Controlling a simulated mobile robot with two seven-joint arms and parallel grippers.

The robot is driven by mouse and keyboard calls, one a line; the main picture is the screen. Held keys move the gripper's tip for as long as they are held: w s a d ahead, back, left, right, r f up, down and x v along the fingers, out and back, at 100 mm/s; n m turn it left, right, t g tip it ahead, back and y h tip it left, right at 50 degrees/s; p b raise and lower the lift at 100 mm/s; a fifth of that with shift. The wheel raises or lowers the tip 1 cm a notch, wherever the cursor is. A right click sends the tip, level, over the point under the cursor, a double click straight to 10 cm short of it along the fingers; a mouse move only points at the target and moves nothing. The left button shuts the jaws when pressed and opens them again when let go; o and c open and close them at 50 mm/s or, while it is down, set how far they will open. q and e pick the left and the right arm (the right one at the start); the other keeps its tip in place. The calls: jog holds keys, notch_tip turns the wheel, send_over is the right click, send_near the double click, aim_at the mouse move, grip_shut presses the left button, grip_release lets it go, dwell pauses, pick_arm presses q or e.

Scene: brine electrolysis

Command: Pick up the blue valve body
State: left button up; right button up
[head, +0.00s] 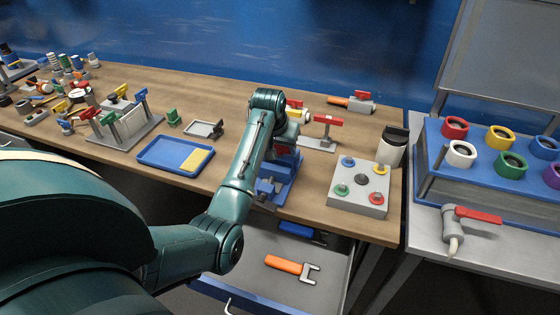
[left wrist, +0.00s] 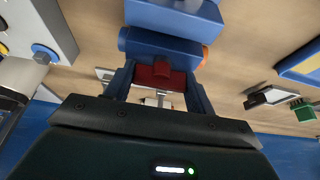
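In the left wrist view a blue cylindrical piece (left wrist: 155,46) with an orange end lies just past my fingertips; it looks like the blue valve body. It lies close to a larger blue block (left wrist: 165,15), part of the blue vise-like fixture (head: 277,186) at the bench's front edge. My left gripper (head: 284,148) is over this fixture, mostly hidden by my arm in the head view. In the left wrist view its fingers (left wrist: 160,78) are spread, with a red block (left wrist: 153,77) visible between them. I cannot tell whether they touch it. My right gripper is not in view.
A blue tray (head: 150,157) with a yellow area lies left on the bench. A grey box with coloured knobs (head: 345,202) and a white jar (head: 392,152) stand right. Below, an open drawer (head: 258,245) holds an orange-handled wrench (head: 285,265). A red-handled stand (head: 318,143) is behind.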

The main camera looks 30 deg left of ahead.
pick_arm(q)
jog(key=c, duration=0.9)
